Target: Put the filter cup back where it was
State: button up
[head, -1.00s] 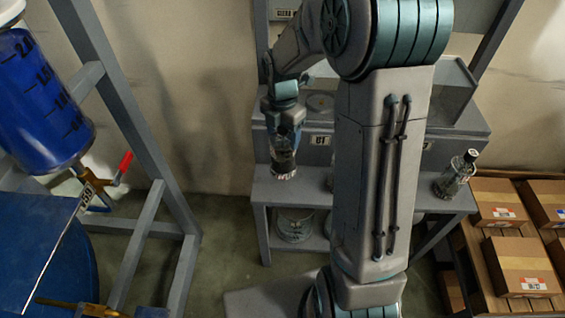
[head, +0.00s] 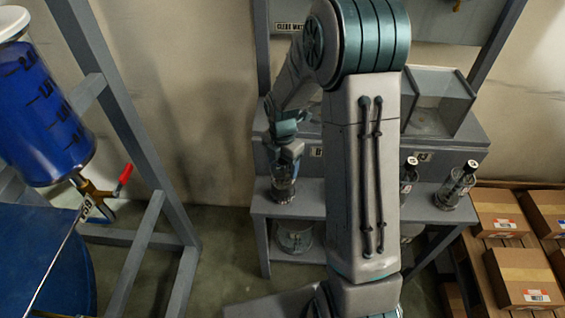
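The filter cup (head: 283,191) is a small clear glass vessel at the left end of the grey lower shelf (head: 310,206), below the label plates. My gripper (head: 287,160) points down on it, its fingers closed about the cup's upper part. The cup looks upright. Its base is at or just above the shelf; I cannot tell whether it touches. The fingers partly hide the cup's top.
A glass vessel (head: 294,237) sits below. Boxes (head: 523,278) lie at right; a blue-filled vessel (head: 42,112) hangs at left.

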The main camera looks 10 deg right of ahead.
jog(key=o, duration=0.4)
notch_tip(320, 180, up, 12)
jog(key=shift+r, duration=0.1)
jog(key=shift+s+r+m+t, duration=0.5)
jog(key=shift+s+r+m, duration=0.55)
jog(key=shift+s+m, duration=2.8)
jog(key=shift+s+r+m+t, duration=0.5)
jog(key=shift+s+r+m, duration=0.6)
jog(key=shift+s+m, duration=2.75)
jog(key=shift+s+r+m+t, duration=0.5)
jog(key=shift+s+r+m, duration=0.55)
jog(key=shift+s+m, duration=2.75)
jog(key=shift+w+d+m, duration=0.1)
jog(key=shift+w+m, duration=1)
